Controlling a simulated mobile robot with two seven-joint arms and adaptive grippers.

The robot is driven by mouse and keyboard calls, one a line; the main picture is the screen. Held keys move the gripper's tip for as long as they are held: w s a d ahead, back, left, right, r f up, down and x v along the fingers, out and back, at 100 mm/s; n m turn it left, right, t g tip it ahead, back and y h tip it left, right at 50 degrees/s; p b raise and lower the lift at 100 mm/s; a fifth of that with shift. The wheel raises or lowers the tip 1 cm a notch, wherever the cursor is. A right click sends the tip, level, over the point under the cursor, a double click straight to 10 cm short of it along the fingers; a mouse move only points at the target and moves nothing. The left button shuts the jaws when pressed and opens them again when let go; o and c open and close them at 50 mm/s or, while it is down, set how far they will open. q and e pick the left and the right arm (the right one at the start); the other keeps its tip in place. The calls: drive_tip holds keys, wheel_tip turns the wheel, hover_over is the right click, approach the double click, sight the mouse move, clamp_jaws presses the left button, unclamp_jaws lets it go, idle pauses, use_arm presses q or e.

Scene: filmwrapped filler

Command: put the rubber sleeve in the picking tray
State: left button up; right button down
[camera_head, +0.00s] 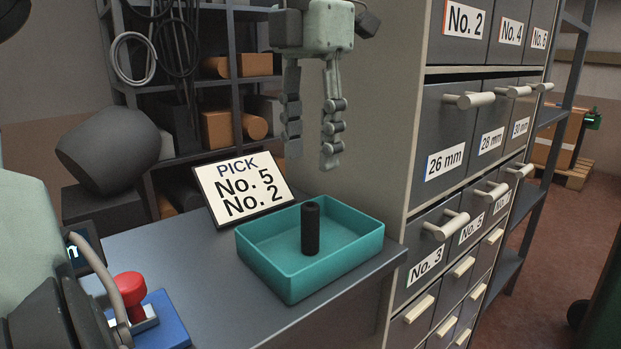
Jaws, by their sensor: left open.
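The teal picking tray (268,268) sits on the grey bench top. A black upright cylinder, which looks like the rubber sleeve (310,230), stands inside the tray, near its middle. My left gripper (311,158) hangs above the tray with its fingers pointing down. Its two fingers are spread apart and nothing is between them. The fingertips are above the sleeve's top and clear of it. My right gripper is not in view.
A sign (240,189) reading "PICK No. 5 No. 2" stands behind the tray. A drawer cabinet (400,170) with labelled drawers and protruding handles rises to the right. A red knob (130,287) on a blue base is at the front left. Shelves stand behind.

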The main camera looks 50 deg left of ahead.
use_arm(q)
drive_tip(key=shift+r, duration=1.4)
